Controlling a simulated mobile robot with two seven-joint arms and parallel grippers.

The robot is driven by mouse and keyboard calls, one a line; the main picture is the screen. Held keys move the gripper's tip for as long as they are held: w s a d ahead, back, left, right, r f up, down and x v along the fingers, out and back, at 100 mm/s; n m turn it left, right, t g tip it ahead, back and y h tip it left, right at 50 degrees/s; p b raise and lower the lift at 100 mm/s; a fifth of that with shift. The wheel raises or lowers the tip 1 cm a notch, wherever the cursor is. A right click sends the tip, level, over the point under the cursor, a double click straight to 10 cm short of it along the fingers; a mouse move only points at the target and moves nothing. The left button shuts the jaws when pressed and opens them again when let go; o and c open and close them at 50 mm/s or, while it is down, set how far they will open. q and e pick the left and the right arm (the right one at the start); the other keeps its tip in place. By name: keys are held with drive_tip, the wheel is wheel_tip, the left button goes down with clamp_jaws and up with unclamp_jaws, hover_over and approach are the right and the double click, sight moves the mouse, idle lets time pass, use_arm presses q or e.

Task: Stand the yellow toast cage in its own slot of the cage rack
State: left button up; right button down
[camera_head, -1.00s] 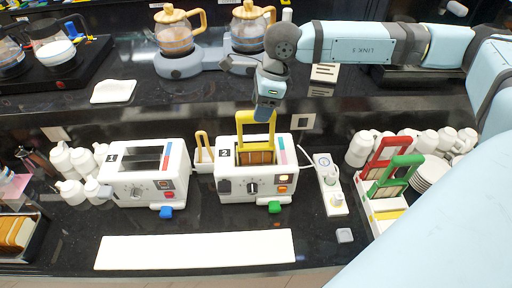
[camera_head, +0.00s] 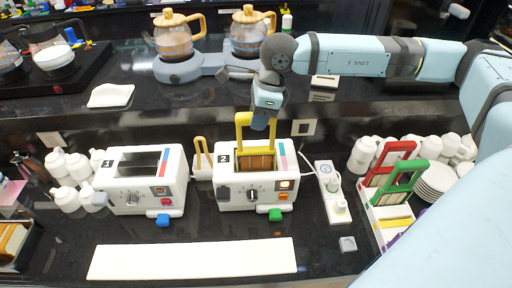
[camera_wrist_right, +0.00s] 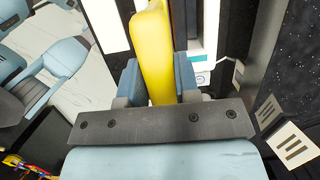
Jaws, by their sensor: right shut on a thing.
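The yellow toast cage (camera_head: 242,133) stands in the slot of the white toaster marked 2 (camera_head: 231,194). Its frame shows above the top and brown bread shows inside it. My right gripper (camera_head: 262,122) is shut on the cage's top handle from above. In the right wrist view the yellow handle (camera_wrist_right: 152,50) runs between the two fingers. The cage rack (camera_head: 377,218) stands at the right, holding a red cage (camera_head: 391,156) and a green cage (camera_head: 404,178). A yellow-marked part (camera_head: 396,224) lies in front of the green cage. My left gripper is out of view.
Toaster 1 (camera_head: 124,193) stands left of toaster 2. A white power strip (camera_head: 332,190) lies between toaster 2 and the rack. A blank white strip (camera_head: 192,259) lies in front.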

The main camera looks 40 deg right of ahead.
drive_tip(key=shift+w+a+r+p+v, duration=0.2)
drive_tip(key=shift+p+v, duration=0.3)
drive_tip(key=shift+v, duration=0.75)
drive_tip(key=shift+w+a+f+p+v, duration=0.1)
drive_tip(key=shift+a+p+v, duration=0.3)
drive_tip(key=shift+v, duration=0.85)
drive_tip(key=shift+w+a+r+p+v, duration=0.15)
drive_tip(key=shift+p+v, duration=0.4)
drive_tip(key=shift+v, duration=0.75)
drive_tip(key=shift+f, duration=0.15)
